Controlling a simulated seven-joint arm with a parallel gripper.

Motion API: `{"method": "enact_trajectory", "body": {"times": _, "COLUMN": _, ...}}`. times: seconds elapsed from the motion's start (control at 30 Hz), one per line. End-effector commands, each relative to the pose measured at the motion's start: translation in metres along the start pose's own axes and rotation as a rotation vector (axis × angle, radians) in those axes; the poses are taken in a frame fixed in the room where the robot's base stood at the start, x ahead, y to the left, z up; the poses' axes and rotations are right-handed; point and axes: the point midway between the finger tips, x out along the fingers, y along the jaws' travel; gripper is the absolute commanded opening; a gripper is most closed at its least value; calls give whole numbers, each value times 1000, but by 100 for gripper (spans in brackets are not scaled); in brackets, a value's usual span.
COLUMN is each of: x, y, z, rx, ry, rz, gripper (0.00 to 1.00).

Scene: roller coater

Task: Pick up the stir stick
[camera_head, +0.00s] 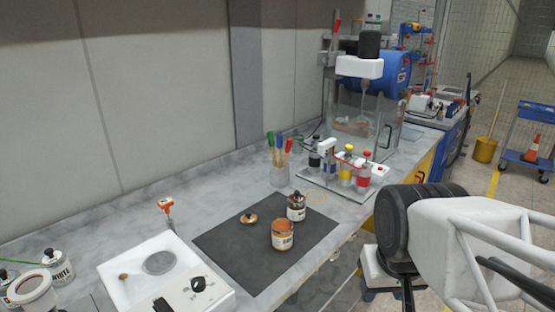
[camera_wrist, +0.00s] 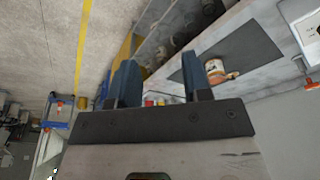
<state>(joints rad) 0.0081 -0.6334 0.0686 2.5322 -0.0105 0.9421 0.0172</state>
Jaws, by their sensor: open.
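Several sticks with red, blue and green handles (camera_head: 279,143) stand upright in a clear cup (camera_head: 279,177) at the back of the grey bench in the head view. I cannot tell which of them, if any, is the stir stick. My gripper (camera_wrist: 158,78) is open and empty in the wrist view, its two dark fingers spread apart. My arm is at the right of the head view, out in front of the bench and away from the cup. The fingertips are not visible there.
A dark mat (camera_head: 230,258) holds an open can (camera_head: 283,236), a smaller can (camera_head: 296,208) and a lid (camera_head: 249,218). A rack with black, yellow and red bottles (camera_head: 346,171) stands right of the cup. A white scale (camera_head: 190,291) is at front left.

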Motion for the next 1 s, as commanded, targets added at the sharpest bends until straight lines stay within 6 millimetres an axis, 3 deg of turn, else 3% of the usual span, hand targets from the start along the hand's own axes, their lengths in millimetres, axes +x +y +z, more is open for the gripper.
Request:
{"method": "enact_trajectory", "body": {"times": 0.1, "x": 0, "y": 0, "z": 0, "rx": 0, "ry": 0, "rz": 0, "gripper": 30}}
{"method": "enact_trajectory", "body": {"times": 0.57, "x": -4, "y": -1, "z": -11, "rx": 10, "ry": -3, "rz": -1, "gripper": 30}}
{"method": "enact_trajectory", "body": {"times": 0.77, "x": -15, "y": -3, "z": -42, "rx": 41, "ry": -14, "rz": -2, "gripper": 30}}
{"method": "enact_trajectory", "body": {"times": 1.0, "x": -31, "y": -9, "z": -99, "rx": 97, "ry": -31, "rz": -3, "gripper": 30}}
